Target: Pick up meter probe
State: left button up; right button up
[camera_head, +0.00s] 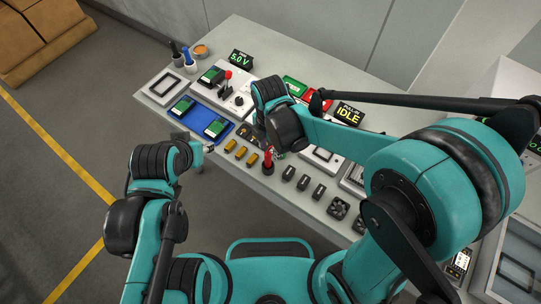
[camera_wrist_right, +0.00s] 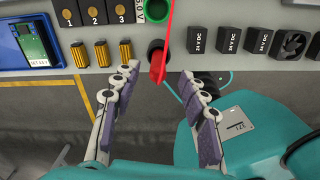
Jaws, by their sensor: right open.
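The red meter probe (camera_wrist_right: 157,66) stands in a dark round holder at the table's front edge. It also shows in the head view (camera_head: 267,160), just below my right wrist. A thin red lead rises from it in the right wrist view. My right gripper (camera_wrist_right: 159,76) is open, with its two fingers to the left and right of the probe and a gap on both sides. My left gripper (camera_head: 206,147) is left of the table's front edge, small and partly hidden by its wrist, so its jaws are unclear.
A fan (camera_head: 339,208) lies further right. A blue tray (camera_head: 193,133) with green-screened devices is at the left. Floor is free before the table.

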aim_at(268, 161)
jog(key=f+b, duration=0.1)
jog(key=f, duration=0.1)
jog(key=f+b, duration=0.1)
jog(key=f, duration=0.5)
jog(key=shift+s+a+b, duration=0.1)
jog(key=shift+a+b, duration=0.2)
jog(key=shift+b, duration=0.1)
grip_shut()
